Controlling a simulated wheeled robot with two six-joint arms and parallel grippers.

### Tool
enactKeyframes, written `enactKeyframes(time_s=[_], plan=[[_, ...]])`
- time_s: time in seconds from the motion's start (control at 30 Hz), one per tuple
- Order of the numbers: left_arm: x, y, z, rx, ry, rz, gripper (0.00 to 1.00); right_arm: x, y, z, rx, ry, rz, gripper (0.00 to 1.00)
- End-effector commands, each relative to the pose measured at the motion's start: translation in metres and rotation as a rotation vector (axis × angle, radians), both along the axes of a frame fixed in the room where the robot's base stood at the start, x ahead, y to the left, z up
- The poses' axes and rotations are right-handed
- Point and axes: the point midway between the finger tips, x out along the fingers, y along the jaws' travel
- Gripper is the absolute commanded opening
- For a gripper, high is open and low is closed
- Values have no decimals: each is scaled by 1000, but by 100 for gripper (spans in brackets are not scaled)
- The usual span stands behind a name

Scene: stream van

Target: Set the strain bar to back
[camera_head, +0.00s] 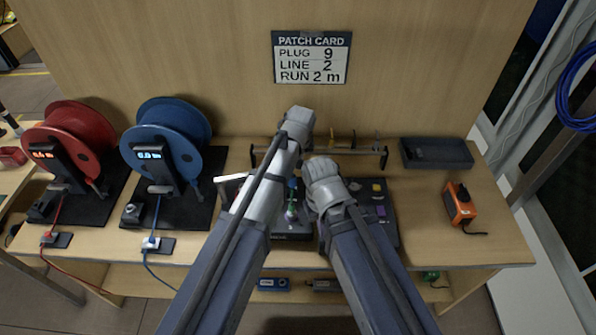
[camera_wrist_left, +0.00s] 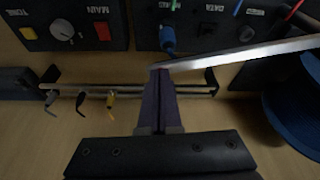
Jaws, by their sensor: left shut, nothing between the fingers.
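A long pale metal bar, which looks like the strain bar (camera_wrist_left: 245,53), crosses the left wrist view at a slant above the dark patch panel (camera_wrist_left: 205,30). In the head view its pale edge (camera_head: 232,177) shows left of my left arm, which hides the rest. My left gripper (camera_wrist_left: 158,72) is shut and empty, its fingertips at the bar's near end; whether they touch it I cannot tell. In the head view my left wrist hides these fingers. My right arm reaches over the panel, and its fingers are hidden.
A low rail (camera_head: 345,151) with several small hooked items stands behind the panel, close to my left fingers. A blue reel (camera_head: 165,125) and a red reel (camera_head: 68,135) stand at left. A dark tray (camera_head: 436,154) and an orange device (camera_head: 459,204) are at right.

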Motion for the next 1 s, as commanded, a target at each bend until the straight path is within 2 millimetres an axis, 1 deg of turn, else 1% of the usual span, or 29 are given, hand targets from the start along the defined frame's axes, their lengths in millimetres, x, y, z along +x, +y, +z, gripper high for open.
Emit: enactKeyframes(time_s=[0.03, 0.1, 0.27, 0.5, 0.67, 0.8, 1.0], plan=[[19, 0, 0, 0, 0, 44, 0, 0, 0, 0, 0, 0, 0, 0], [36, 5, 0, 0, 0, 113, 0, 0, 0, 0, 0, 0, 0, 0], [73, 19, 0, 1, 0, 266, 0, 0, 0, 0, 0, 0, 0, 0], [123, 50, 0, 0, 0, 495, 0, 0, 0, 0, 0, 0, 0, 0], [152, 77, 0, 0, 0, 648, 0, 0, 0, 0, 0, 0, 0, 0], [174, 104, 0, 1, 0, 780, 0, 0, 0, 0, 0, 0, 0, 0], [197, 144, 0, 0, 0, 962, 0, 0, 0, 0, 0, 0, 0, 0]])
